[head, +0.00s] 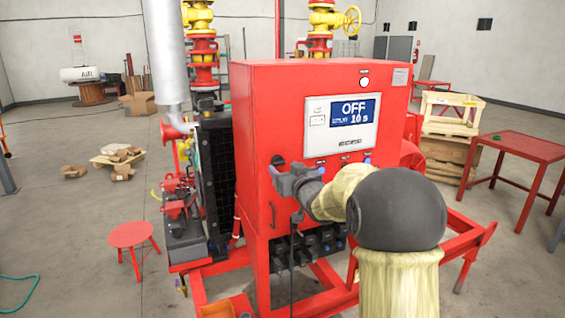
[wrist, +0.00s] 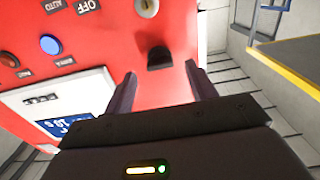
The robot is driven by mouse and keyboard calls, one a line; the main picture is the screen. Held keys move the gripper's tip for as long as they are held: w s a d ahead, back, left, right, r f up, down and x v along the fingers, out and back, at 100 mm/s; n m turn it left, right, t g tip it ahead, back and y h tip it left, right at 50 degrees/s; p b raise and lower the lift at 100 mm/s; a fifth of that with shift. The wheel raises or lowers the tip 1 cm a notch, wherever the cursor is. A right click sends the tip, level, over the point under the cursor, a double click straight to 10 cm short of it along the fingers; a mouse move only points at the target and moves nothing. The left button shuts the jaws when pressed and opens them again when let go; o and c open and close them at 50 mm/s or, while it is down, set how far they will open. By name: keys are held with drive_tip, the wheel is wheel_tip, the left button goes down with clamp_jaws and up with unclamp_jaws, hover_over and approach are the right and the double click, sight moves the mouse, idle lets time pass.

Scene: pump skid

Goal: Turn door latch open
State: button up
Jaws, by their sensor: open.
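The red cabinet (head: 262,110) stands upright in the middle of the head view. Its door latch (head: 277,160) is a small black knob near the door's left edge, partly covered by my gripper. In the wrist view the black latch (wrist: 160,58) sits just beyond and between my fingertips. My gripper (head: 276,174) is open and empty, facing the door at the latch; the wrist view also shows its two fingers (wrist: 161,76) spread on either side. I cannot tell whether the fingers touch the latch.
A display panel (head: 341,124) reading "OFF" is above and right of the gripper. A blue button (wrist: 50,45) and a round silver fitting (wrist: 147,7) are on the door. A red stool (head: 131,235) stands left, a red table (head: 520,147) right. Floor at the left front is mostly clear.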

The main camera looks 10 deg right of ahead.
drive_tip(key=shift+w+a, duration=0.25)
drive_tip(key=shift+w, duration=1)
drive_tip(key=c, duration=1)
